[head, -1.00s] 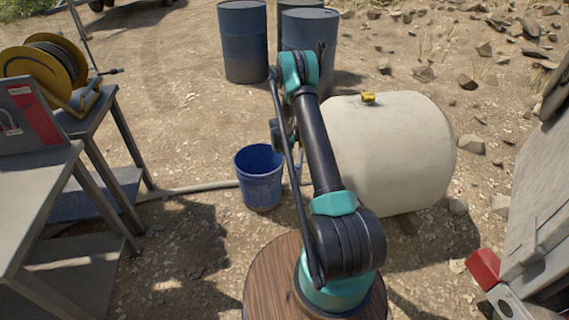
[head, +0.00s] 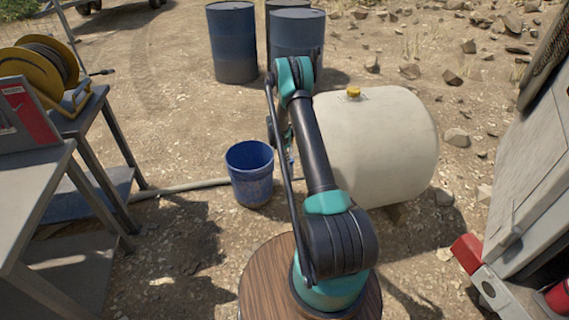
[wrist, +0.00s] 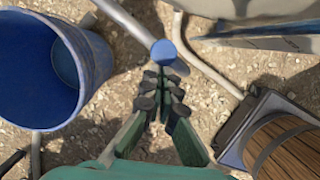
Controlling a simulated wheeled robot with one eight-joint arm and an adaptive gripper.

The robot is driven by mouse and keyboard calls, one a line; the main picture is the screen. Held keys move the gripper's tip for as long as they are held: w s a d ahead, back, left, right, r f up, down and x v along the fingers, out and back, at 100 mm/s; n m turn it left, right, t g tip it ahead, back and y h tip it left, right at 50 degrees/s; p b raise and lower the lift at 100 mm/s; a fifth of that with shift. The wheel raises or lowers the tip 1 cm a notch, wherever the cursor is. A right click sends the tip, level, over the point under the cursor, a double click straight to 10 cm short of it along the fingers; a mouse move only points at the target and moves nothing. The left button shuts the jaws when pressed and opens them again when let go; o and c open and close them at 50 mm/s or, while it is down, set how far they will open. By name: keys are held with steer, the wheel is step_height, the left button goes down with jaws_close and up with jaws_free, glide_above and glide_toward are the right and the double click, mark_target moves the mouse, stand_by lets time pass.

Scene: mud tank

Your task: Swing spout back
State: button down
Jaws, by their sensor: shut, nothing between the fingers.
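The white tank (head: 385,150) lies on its side right of my arm, with a yellow cap on top. A small blue part (head: 292,160) shows between my arm and the tank. In the wrist view a round blue end (wrist: 164,52) sits just beyond my fingertips; whether it belongs to the spout I cannot tell. My gripper (wrist: 160,93) is shut and empty, close below that blue end in the picture; contact is unclear. In the head view my arm hides the gripper and most of the tank's near end. The blue bucket (head: 250,180) stands left of my arm.
A pale hose (head: 180,188) runs along the ground to the bucket. Blue barrels (head: 232,45) stand behind. A metal table (head: 35,185) and a yellow hose reel (head: 45,75) are at left. A grey cabinet (head: 520,195) stands at right. Open dirt lies between table and bucket.

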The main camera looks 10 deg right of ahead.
steer(key=shift+n, duration=0.7)
steer(key=shift+s+d, duration=0.25)
steer(key=shift+d, duration=0.65)
steer(key=shift+s+d, duration=0.25)
steer(key=shift+d, duration=0.7)
steer(key=shift+s+d, duration=0.25)
steer(key=shift+d, duration=0.65)
